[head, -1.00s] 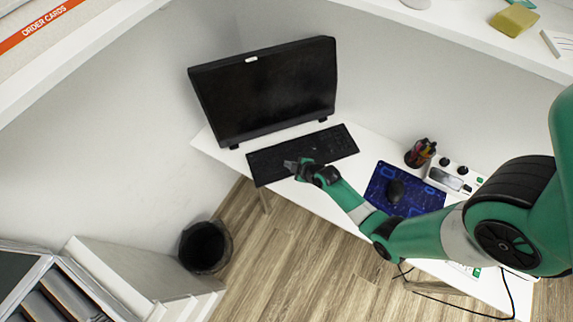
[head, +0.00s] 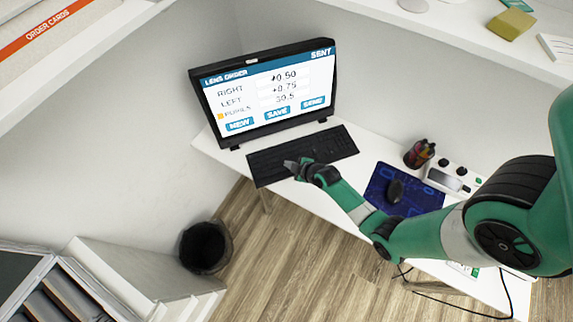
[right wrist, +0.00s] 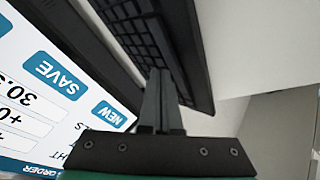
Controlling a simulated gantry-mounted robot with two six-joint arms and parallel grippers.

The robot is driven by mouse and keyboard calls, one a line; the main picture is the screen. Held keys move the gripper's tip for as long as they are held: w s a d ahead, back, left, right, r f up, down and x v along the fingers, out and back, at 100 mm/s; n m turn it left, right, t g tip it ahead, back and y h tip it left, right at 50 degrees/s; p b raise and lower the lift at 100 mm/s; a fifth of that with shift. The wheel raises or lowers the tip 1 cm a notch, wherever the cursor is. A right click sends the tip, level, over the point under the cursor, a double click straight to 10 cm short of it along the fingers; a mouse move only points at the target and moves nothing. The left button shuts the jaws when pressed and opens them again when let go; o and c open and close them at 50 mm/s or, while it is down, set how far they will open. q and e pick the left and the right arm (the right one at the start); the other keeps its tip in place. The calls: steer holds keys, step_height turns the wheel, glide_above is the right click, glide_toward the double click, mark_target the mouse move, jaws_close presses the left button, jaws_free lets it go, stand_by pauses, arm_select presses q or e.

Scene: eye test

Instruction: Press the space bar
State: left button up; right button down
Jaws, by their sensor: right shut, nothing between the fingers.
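A black keyboard (head: 333,143) lies on the white desk in front of the monitor. My right gripper (head: 288,164) is shut and empty, with its tips at the keyboard's near edge, left of the middle. In the right wrist view the shut fingers (right wrist: 160,75) reach to the keyboard (right wrist: 128,22) and hide part of it. I cannot tell whether the tips touch a key, and the space bar itself cannot be made out. The monitor (head: 270,92) is lit with a "LENS ORDER" page marked "SENT". My left gripper is not in view.
A blue mouse mat (head: 425,199) with a dark mouse (head: 396,190) lies right of the keyboard. A pen cup (head: 420,153) and a white device (head: 446,180) stand behind it. A dark bin (head: 204,247) stands on the floor. A shelf (head: 470,35) runs along the upper right.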

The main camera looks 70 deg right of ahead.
steer(key=shift+r, duration=0.35)
step_height(320, 180, up, 5)
steer(key=p, duration=0.4)
steer(key=shift+p, duration=0.4)
steer(key=shift+w, duration=0.1)
stand_by(0.4)
